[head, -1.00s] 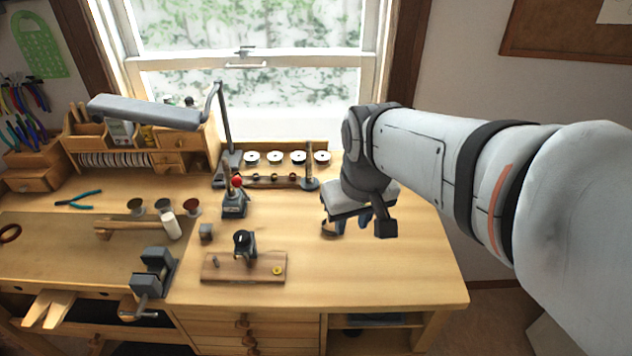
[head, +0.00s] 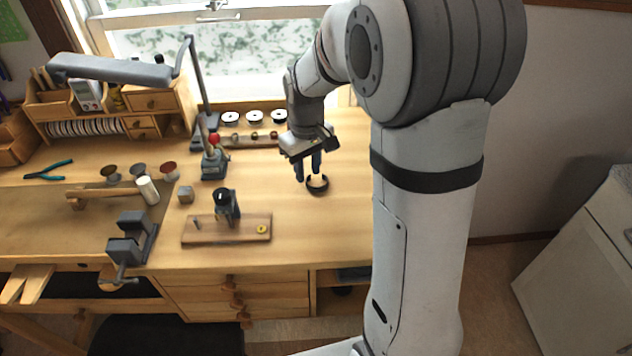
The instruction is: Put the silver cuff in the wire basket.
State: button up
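A small dark, ring-shaped band (head: 317,189) lies on the bench top right of the middle in the head view. It is the only thing here shaped like a cuff, though it looks dark rather than silver. My gripper (head: 308,172) points down just above and beside it. Its two dark fingers stand apart with a gap between them. The right finger overlaps the band's far side in the picture, and I cannot tell whether it touches. I see no wire basket in this view.
A wooden block with a small dark stand (head: 227,207) sits left of the band. A rack of spools (head: 254,117) stands behind, and a vise (head: 130,244) is at the bench's front left. Bare bench lies in front of the band.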

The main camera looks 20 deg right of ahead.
aim_at(308, 183)
jog(key=f, duration=0.4)
jog(key=shift+w, duration=0.2)
jog(key=shift+c, duration=0.4)
grip_shut()
